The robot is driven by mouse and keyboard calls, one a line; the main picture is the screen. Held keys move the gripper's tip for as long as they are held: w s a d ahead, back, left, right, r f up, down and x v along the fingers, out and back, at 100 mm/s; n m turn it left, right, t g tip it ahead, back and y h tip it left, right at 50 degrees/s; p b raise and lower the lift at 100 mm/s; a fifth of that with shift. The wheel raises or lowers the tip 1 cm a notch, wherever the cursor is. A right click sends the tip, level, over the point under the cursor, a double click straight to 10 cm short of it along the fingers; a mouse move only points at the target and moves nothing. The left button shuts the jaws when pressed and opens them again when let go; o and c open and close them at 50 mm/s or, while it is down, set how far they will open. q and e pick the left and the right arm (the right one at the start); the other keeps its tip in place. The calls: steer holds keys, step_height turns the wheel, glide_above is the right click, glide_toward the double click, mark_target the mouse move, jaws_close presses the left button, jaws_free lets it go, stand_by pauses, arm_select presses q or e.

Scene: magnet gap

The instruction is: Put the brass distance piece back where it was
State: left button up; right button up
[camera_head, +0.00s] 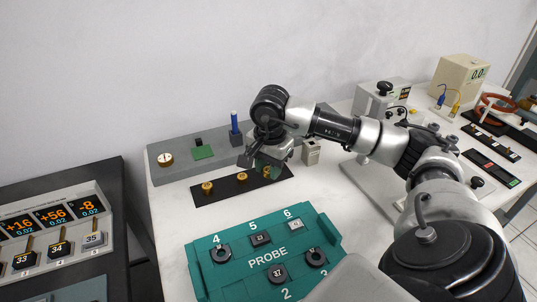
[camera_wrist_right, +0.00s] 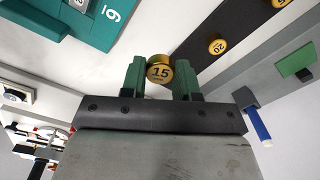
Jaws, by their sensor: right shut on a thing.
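A round brass piece marked 15 (camera_wrist_right: 159,73) sits between the two green fingertips of my right gripper (camera_wrist_right: 160,80) in the right wrist view. In the head view my right gripper (camera_head: 268,166) points down over the right end of a black strip (camera_head: 226,187), with the brass piece (camera_head: 266,171) partly hidden at its fingers. I cannot tell whether the piece touches the strip. Two other brass pieces stand on the strip, one at the left (camera_head: 207,188) and one in the middle (camera_head: 242,178); one in the wrist view reads 20 (camera_wrist_right: 217,46). My left gripper is out of view.
A teal PROBE tray (camera_head: 205,268) with several numbered dark parts lies in front. Readouts stand at left. White table shows between strip and tray.

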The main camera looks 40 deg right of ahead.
steer(key=d+r+m+b, duration=0.2)
steer(key=d+m+b, duration=0.3)
steer(key=d+m, duration=1)
steer(key=shift+n, duration=0.7)
steer(key=w+a+f, duration=0.6)
steer(key=w+f, duration=0.1)
steer(key=shift+a+p, duration=0.3)
steer(key=shift+p, duration=0.1)
step_height(320, 180, down, 4)
steer(key=shift+s+r, duration=0.1)
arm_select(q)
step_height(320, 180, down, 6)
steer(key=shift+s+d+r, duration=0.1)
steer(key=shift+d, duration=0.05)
arm_select(e)
steer(key=shift+f, duration=0.2)
steer(key=o, duration=1)
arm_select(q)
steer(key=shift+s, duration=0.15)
